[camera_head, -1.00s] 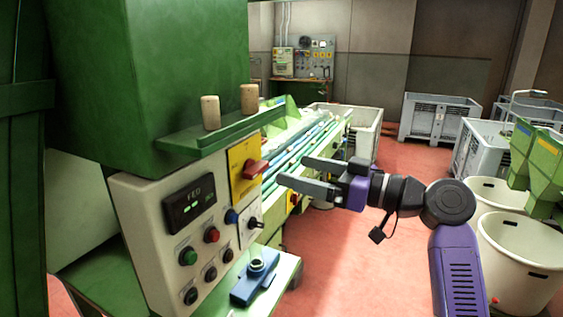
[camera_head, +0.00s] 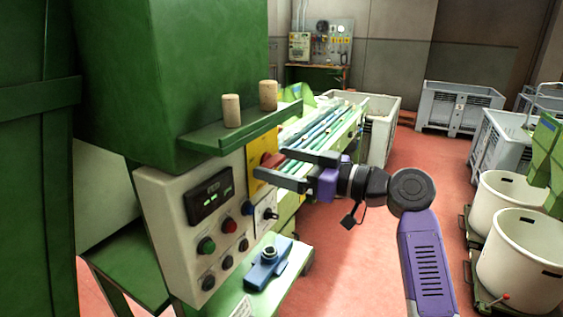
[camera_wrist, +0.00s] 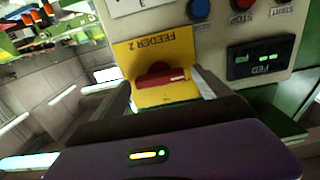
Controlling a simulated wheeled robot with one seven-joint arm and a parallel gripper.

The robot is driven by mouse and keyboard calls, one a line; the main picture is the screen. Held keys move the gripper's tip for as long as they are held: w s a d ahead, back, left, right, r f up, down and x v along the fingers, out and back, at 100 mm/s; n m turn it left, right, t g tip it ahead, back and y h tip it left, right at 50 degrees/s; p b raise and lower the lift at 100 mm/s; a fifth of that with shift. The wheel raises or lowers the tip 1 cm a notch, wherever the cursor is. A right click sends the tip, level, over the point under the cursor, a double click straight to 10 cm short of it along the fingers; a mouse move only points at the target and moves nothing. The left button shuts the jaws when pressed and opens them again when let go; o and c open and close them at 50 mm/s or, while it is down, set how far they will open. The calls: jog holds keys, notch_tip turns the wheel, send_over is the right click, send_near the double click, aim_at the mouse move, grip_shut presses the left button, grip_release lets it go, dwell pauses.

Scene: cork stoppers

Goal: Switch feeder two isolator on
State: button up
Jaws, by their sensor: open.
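The feeder two isolator is a red rotary handle (camera_head: 272,160) on a yellow plate (camera_head: 257,181) at the panel's right edge. In the wrist view the plate (camera_wrist: 183,53) reads "FEEDER 2" upside down, and the red handle (camera_wrist: 162,78) lies crosswise in the picture, between my fingers. My gripper (camera_head: 268,164) is open, with its two fingers at the plate, one above the other. In the wrist view my gripper (camera_wrist: 160,85) has one finger on each side of the handle. I cannot tell whether either finger touches it.
The cream control panel (camera_head: 171,235) carries a display (camera_head: 208,197) and several buttons. A small rotary switch (camera_head: 269,214) sits just below the plate. A green shelf (camera_head: 245,128) with two corks juts out above. A blue device (camera_head: 268,266) stands on the ledge below.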

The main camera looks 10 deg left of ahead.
jog(key=c, duration=1.4)
jog(key=shift+o, duration=0.2)
jog(key=shift+m, duration=0.3)
jog(key=m, duration=0.3)
jog(key=m+p, duration=0.1)
jog(key=m, duration=0.4)
jog(key=m+p, duration=0.3)
jog(key=m, duration=0.2)
jog(key=shift+w, duration=0.1)
jog(key=shift+d+f+m+p, duration=0.15)
jog(key=shift+m+p, duration=1.25)
jog(key=shift+m, duration=0.7)
